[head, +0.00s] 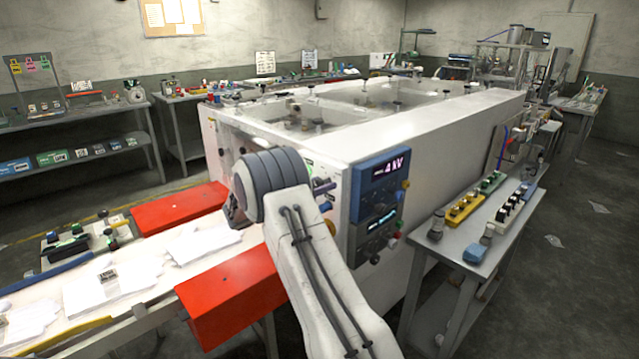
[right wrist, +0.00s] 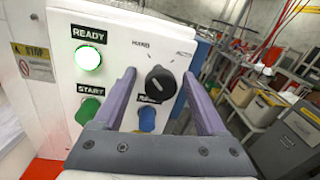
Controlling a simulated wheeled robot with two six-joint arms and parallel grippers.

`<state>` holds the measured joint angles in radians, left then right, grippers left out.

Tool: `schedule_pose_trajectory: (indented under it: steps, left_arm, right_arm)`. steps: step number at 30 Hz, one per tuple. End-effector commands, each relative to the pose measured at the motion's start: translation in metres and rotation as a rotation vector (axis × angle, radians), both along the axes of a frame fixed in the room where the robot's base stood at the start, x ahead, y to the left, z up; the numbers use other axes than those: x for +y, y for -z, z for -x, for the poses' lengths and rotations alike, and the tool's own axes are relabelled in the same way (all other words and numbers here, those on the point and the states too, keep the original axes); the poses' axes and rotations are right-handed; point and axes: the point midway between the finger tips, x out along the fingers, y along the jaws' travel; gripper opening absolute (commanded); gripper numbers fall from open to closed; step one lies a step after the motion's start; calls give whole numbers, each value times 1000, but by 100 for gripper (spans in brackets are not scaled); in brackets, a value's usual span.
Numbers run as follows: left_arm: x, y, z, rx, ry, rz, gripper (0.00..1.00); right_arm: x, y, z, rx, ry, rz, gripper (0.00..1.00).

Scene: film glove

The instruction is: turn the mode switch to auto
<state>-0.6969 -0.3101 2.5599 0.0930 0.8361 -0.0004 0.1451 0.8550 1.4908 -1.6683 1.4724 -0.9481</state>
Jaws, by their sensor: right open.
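The mode switch (right wrist: 160,80) is a round black knob on the white panel in the right wrist view. A label like HAND sits at its upper left and a blurred label at its upper right. A light mark on the knob seems to slant toward the upper right, but its exact setting is hard to read. My right gripper (right wrist: 159,76) is open, its two purple fingers on either side of the knob; contact cannot be told. In the head view my right gripper (head: 323,188) is at the machine's end panel, and my arm hides the switch. My left gripper is out of view.
Near the knob are a lit green READY lamp (right wrist: 88,57), a green START button (right wrist: 89,110) and a blue button (right wrist: 147,119). A blue display unit (head: 381,188) projects beside my wrist. A grey side table (head: 455,248) stands at right; red guards (head: 228,297) flank the conveyor.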

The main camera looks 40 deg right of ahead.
Motion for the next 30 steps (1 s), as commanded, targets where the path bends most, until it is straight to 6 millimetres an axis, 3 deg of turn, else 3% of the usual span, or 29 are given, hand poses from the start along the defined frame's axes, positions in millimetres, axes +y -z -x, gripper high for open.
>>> schedule_pose_trajectory:
  steps: [8,9,12,15,23,30]
  left_arm:
    - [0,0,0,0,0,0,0]
    - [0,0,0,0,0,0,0]
    - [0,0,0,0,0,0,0]
    - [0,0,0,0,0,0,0]
    - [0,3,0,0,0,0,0]
    - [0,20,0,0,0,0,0]
  right_arm:
    - [-3,0,0,-1,0,0,74]
    - [-3,0,0,-1,0,0,70]
    - [-2,0,0,-1,0,0,32]
    - [-2,0,0,-1,0,0,0]
    - [-2,1,0,-21,0,-2,0]
    - [-2,3,0,-129,1,-10,0]
